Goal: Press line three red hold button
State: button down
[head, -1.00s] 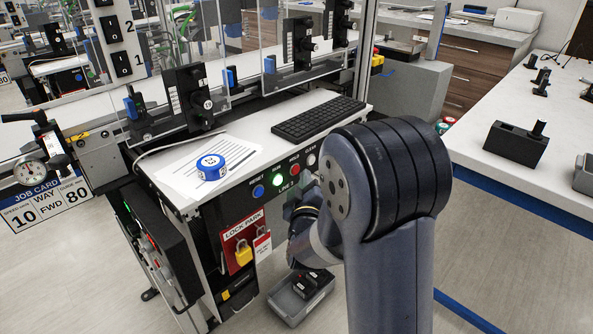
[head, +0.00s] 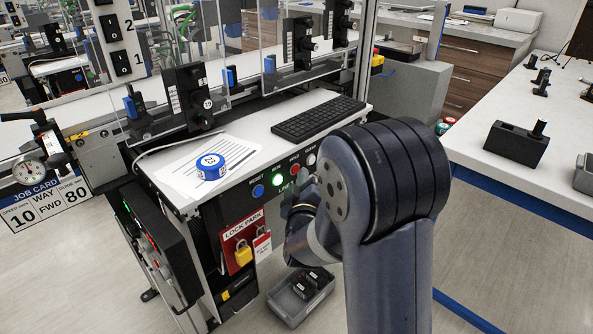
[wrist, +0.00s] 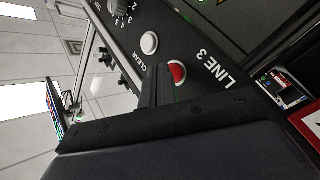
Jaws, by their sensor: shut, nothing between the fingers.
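The red hold button (wrist: 177,74) sits on the black panel beside the LINE 3 label in the wrist view, its left part covered by my gripper's fingers. My gripper (wrist: 158,80) is shut and empty, with its dark fingertips close to the button. Whether they touch it I cannot tell. In the head view the red button (head: 294,168) shows on the panel's front face, above and slightly left of my gripper (head: 302,190), which is partly hidden behind my arm.
A white clear button (wrist: 149,43) is beside the red one. A keyboard (head: 318,118) and blue-and-white round object (head: 211,166) rest on the desk above.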

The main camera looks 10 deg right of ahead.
jog(key=shift+w+a, duration=0.2)
jog(key=shift+w, duration=0.1)
dwell(0.4)
jog(key=shift+s+d, duration=0.1)
jog(key=shift+s+d+b, duration=0.35)
jog(key=shift+s+b, duration=0.1)
jog(key=shift+s, duration=0.1)
dwell(0.3)
jog(key=s+d, duration=0.1)
jog(key=s, duration=0.1)
jog(key=s+d+b, duration=0.1)
jog(key=s+d, duration=0.1)
dwell(0.4)
dwell(0.5)
jog(key=p, duration=0.1)
jog(key=w+a+p, duration=0.1)
jog(key=shift+w+r+p, duration=0.15)
jog(key=shift+r+p, duration=0.05)
jog(key=shift+p, duration=0.15)
